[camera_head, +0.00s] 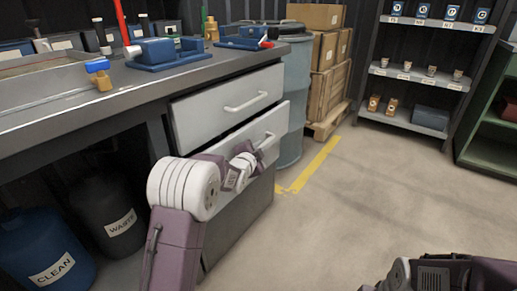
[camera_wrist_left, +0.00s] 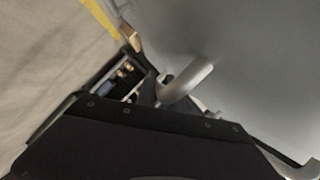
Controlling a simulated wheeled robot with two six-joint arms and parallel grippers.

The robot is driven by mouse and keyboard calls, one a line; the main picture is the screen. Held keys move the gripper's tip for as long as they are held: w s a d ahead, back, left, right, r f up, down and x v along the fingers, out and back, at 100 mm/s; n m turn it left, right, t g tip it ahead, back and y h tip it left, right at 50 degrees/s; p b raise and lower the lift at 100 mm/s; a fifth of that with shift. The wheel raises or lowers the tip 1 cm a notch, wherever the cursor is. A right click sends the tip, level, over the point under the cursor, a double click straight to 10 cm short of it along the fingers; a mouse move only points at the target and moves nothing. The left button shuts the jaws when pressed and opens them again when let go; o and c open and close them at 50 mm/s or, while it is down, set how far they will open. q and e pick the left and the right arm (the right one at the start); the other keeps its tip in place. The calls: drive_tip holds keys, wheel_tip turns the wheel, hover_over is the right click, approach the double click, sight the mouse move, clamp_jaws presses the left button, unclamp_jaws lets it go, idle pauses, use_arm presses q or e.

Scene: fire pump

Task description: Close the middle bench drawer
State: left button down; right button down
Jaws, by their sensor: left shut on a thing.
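The middle bench drawer (camera_head: 220,149) has a pale grey front with a bar handle. Its front stands a little out past the top drawer, so it is partly open. My left gripper (camera_head: 258,154) is at this drawer's front, shut on the bar handle (camera_head: 269,141). The wrist view shows the curved silver handle (camera_wrist_left: 188,82) at the gripper and the grey drawer front (camera_wrist_left: 250,55) beside it. The fingertips are mostly hidden. Part of my right arm shows at the bottom right of the head view, and its fingers cannot be made out.
The closed-looking top drawer (camera_head: 228,106) is above, under the bench top (camera_head: 130,92) with blue fixtures. A grey-blue drum (camera_head: 294,95) and a pallet of boxes (camera_head: 326,75) stand behind. Bins (camera_head: 45,250) stand under the bench. The floor (camera_head: 345,205) at right is clear.

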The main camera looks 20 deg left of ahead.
idle(0.6)
use_arm(q)
drive_tip(key=a+p, duration=0.1)
drive_tip(key=a, duration=0.1)
drive_tip(key=w+a+p, duration=0.1)
drive_tip(key=a, duration=0.1)
drive_tip(key=shift+w+r, duration=0.1)
drive_tip(key=shift+w, duration=0.1)
drive_tip(key=c, duration=1.7)
unclamp_jaws()
drive_tip(key=shift+a, duration=0.1)
